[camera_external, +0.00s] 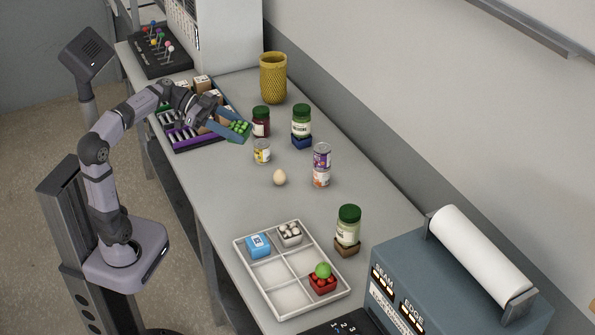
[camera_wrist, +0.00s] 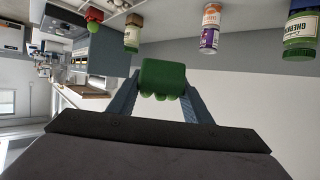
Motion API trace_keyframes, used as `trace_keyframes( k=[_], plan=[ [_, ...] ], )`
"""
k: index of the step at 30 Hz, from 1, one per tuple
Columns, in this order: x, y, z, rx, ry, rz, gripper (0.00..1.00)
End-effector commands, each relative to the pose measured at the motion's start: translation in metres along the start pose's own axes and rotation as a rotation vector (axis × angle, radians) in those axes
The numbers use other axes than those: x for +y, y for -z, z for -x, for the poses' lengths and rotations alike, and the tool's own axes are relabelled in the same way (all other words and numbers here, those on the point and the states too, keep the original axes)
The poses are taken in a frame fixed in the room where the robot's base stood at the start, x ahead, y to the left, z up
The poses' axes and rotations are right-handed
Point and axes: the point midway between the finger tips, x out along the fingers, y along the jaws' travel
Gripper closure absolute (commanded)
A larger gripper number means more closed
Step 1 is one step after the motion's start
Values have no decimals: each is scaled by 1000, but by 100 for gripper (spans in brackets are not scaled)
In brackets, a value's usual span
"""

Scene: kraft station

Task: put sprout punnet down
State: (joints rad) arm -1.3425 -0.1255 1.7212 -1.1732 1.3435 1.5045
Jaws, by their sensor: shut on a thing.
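The sprout punnet (camera_external: 239,130) is a small green block with rounded green tops, held in the air beyond the dark compartment rack in the external view. My gripper (camera_external: 236,128) is shut on it. In the wrist view the punnet (camera_wrist: 163,78) sits between both fingers of my gripper (camera_wrist: 163,88), with its rounded tops toward the palm. A white divided tray (camera_external: 262,300) lies at the front of the table. It holds a blue box (camera_external: 258,246), a punnet of white items (camera_external: 290,233) and a red punnet with a green ball (camera_external: 323,280). Its other compartments look empty.
Jars, including a dark red one (camera_external: 261,122) and a green-lidded one (camera_external: 301,122), stand just right of the punnet. A small can (camera_external: 262,152), stacked cans (camera_external: 321,165), an egg (camera_external: 279,177) and a jar (camera_external: 348,228) stand along the table. A blue-grey machine (camera_external: 440,290) stands right of the tray.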

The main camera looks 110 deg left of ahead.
Motion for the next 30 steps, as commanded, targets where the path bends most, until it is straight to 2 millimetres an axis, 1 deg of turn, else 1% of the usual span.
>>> trace_keyframes(
  k=[1,4,9,12,15,16,21,27,30],
  plan=[
    [3,-16,2,-1,2,8,77],
    [15,-46,-1,0,-19,0,77],
    [49,-92,-14,0,-108,-35,77],
    [68,-114,-20,0,-166,-60,77],
    [84,-128,-24,1,-232,-88,77],
    [87,-130,-24,1,-260,-102,77],
    [90,-127,-22,0,-341,-140,77],
    [90,-127,-22,0,-371,-152,77],
    [90,-130,-23,0,-372,-150,77]
  ],
)
